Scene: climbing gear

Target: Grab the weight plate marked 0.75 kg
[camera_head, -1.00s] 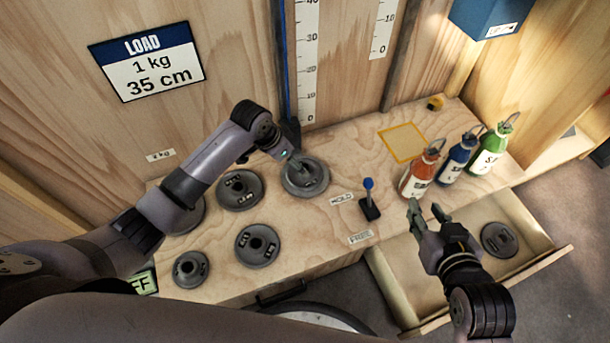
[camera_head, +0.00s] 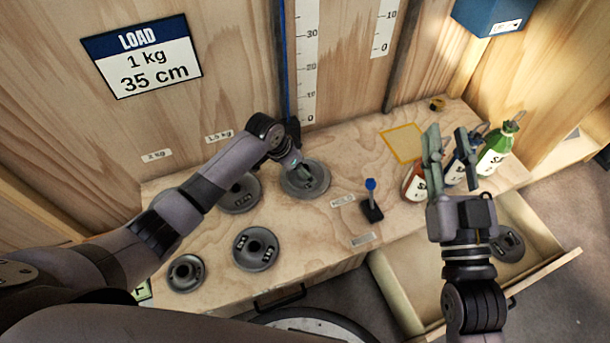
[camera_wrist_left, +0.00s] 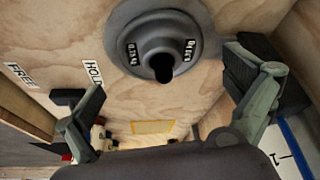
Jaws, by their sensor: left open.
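My left gripper (camera_head: 303,167) is over a round grey plate (camera_head: 308,184) on the wooden bench, beneath the scales. In the left wrist view this plate (camera_wrist_left: 160,35) lies ahead of the open, empty fingers (camera_wrist_left: 168,100), with its hub between their lines. Other grey plates are on the bench: one partly behind my left arm (camera_head: 240,203), one in front (camera_head: 256,249), and a smaller one (camera_head: 186,273). Another lies in the open drawer (camera_head: 508,244). My right gripper (camera_head: 451,150) is open and empty, fingers up.
A blue-knobbed lever (camera_head: 371,203) stands right of the plate. Red (camera_head: 413,184), blue (camera_head: 459,166) and green (camera_head: 497,150) bottles stand at the right, partly behind my right gripper. The drawer (camera_head: 405,290) juts out below. A sign (camera_head: 148,58) reads "LOAD 1 kg 35 cm".

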